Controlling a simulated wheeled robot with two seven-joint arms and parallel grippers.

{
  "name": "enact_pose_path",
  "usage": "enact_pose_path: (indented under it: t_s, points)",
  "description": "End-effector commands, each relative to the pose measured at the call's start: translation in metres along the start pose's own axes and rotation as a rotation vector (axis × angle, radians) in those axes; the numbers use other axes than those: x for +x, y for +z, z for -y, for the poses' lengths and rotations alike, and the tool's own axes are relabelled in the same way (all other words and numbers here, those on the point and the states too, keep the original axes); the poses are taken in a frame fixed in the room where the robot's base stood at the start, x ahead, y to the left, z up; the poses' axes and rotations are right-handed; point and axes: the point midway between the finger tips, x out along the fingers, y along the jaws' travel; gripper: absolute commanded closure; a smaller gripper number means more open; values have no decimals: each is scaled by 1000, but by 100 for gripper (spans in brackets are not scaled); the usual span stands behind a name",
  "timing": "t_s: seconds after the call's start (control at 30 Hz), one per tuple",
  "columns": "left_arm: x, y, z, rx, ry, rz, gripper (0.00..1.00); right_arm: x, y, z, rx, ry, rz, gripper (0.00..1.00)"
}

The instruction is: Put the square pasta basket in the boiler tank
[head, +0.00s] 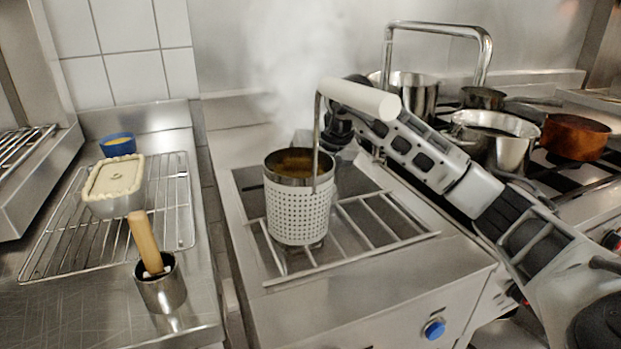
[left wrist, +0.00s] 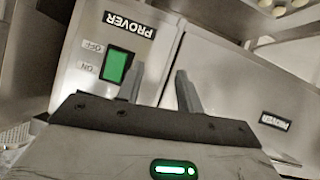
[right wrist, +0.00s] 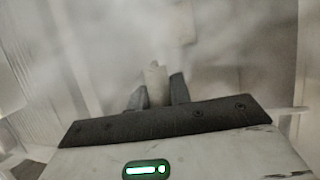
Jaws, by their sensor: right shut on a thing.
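The pasta basket (head: 297,215) is a white perforated container with a steel rim, rounded in the head view, holding brownish pasta. A bent metal stem rises from its rim to a pale bar handle (head: 375,101). My right gripper (right wrist: 157,88) is shut on the handle; in the head view its fingers are mostly hidden behind it. The basket is upright over the boiler tank (head: 388,236), a recessed opening with metal bars. I cannot tell whether it hangs above the bars or touches them. My left gripper (left wrist: 158,90) is open and empty, facing a steel front with a green switch.
Steam rises behind the basket. Pots (head: 497,140) and a copper pan (head: 574,137) stand on the stove at right. On the left counter are a wire rack (head: 60,234), a pale-topped dish (head: 115,185), a blue bowl (head: 118,144) and a steel cup (head: 162,290).

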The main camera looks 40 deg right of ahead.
Motion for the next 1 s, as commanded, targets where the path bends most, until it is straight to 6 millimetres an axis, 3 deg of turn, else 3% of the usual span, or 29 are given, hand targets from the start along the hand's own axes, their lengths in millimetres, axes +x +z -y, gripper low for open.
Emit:
enact_pose_path:
  t_s: [0.07, 0.1, 0.17, 0.57, 1.0]
  points:
    - [0, 0, 0, 1, 1, 1, 64, -2, 1, 0, 0, 1, 3, 100]
    - [0, 0, 0, 1, 1, 1, 64, 0, 0, 0, 0, -1, -2, 72]
    - [0, 0, 0, 1, 1, 1, 64, 0, 0, 0, 0, -1, -2, 59]
    - [-1, -1, -1, 0, 2, 0, 64, -10, 1, 0, 0, 0, 0, 59]
    - [-3, -4, -1, -2, 2, 4, 64, -97, 1, 0, 0, 0, 3, 59]
